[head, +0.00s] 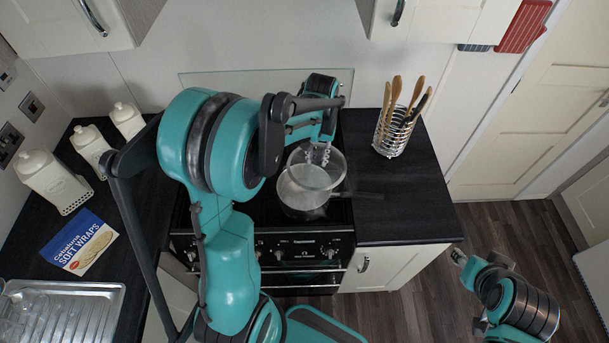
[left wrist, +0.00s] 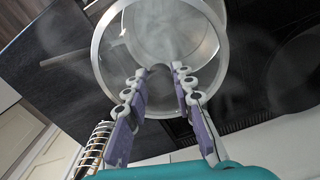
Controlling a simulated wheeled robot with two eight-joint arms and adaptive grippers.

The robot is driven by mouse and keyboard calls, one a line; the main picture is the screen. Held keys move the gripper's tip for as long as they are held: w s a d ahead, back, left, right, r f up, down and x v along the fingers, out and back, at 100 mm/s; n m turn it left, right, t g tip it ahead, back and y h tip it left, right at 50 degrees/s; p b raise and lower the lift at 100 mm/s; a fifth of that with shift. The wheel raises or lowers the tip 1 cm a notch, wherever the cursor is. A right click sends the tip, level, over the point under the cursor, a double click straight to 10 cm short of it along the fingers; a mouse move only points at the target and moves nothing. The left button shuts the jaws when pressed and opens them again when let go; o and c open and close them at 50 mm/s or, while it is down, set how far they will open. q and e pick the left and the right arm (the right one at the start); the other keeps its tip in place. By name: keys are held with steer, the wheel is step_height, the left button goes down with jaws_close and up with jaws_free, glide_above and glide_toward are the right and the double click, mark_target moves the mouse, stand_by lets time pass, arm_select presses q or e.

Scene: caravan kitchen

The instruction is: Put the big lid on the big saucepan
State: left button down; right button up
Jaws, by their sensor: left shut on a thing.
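The big lid (head: 325,172), clear glass with a pale metal rim, is over the big saucepan (head: 302,204) on the hob. My left gripper (head: 318,155) is shut on the lid from above, with its fingers at the lid's middle. In the head view the lid sits a little up and right of the pan's centre. In the left wrist view the lid (left wrist: 98,55) fills the top middle, with the gripper (left wrist: 160,85) in front of it. I cannot tell whether the rims touch. My right gripper (head: 459,257) is low at the right, away from the pan.
The saucepan's dark handle (head: 365,195) points right over the dark worktop (head: 410,205). A wire utensil holder (head: 392,135) stands behind it, and also shows in the left wrist view (left wrist: 94,150). White canisters (head: 50,180) and a wraps packet (head: 80,242) are at the left.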

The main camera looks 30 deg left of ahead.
mark_target(304, 170)
arm_select(q)
steer(key=s+a+f, duration=0.1)
steer(key=s, duration=0.1)
steer(key=s+a+f, duration=0.1)
steer(key=f, duration=0.1)
steer(key=shift+s, duration=0.4)
steer(key=shift+a+f+b, duration=0.1)
steer(key=shift+f+b, duration=0.2)
steer(key=shift+f, duration=1.65)
steer(key=shift+f+b, duration=0.25)
steer(key=shift+b, duration=0.1)
steer(key=c, duration=1.3)
jaws_free()
steer(key=shift+r, duration=0.1)
